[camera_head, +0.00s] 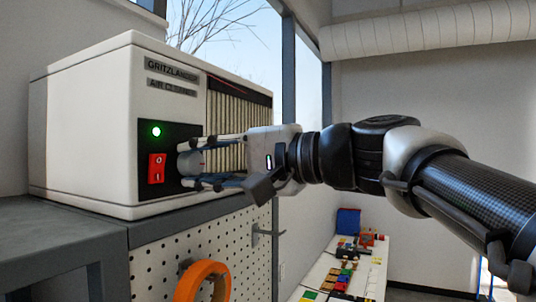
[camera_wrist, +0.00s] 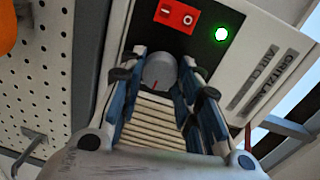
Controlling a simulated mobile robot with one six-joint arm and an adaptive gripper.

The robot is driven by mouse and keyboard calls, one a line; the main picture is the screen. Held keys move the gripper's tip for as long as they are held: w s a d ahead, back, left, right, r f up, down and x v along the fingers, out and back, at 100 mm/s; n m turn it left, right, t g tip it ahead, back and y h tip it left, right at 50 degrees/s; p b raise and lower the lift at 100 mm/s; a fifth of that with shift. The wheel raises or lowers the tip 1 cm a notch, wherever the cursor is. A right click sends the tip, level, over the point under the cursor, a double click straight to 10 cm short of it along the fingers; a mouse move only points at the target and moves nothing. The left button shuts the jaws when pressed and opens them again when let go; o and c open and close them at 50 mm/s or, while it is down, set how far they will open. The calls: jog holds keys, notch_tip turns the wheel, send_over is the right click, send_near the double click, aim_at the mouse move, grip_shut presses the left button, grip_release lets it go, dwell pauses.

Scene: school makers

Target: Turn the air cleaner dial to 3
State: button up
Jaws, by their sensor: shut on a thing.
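The air cleaner (camera_head: 95,135) is a white box with a black control panel and a slatted vent, standing on a grey shelf. Its dial (camera_wrist: 160,72) is a round grey knob with a red pointer line, clear in the wrist view. My gripper (camera_wrist: 160,78) has its two fingers on either side of the dial and is shut on it. In the head view my gripper (camera_head: 190,162) reaches the panel from the right, and its fingers partly hide the dial. I cannot read any dial numbers in either view.
A red rocker switch (camera_head: 156,168) and a lit green lamp (camera_head: 156,131) sit left of the dial. A white pegboard (camera_head: 160,262) with an orange ring (camera_head: 200,275) hangs below the shelf. A table with colourful blocks (camera_head: 345,275) stands further back.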

jog(key=m+p, duration=0.2)
jog(key=m, duration=0.2)
jog(key=shift+r+m, duration=0.1)
jog(key=shift+m, duration=0.2)
dwell(0.4)
jog(key=o, duration=0.8)
jog(key=shift+w, duration=0.1)
jog(key=shift+d, duration=0.15)
jog(key=v, duration=1.1)
jog(key=shift+d, duration=0.4)
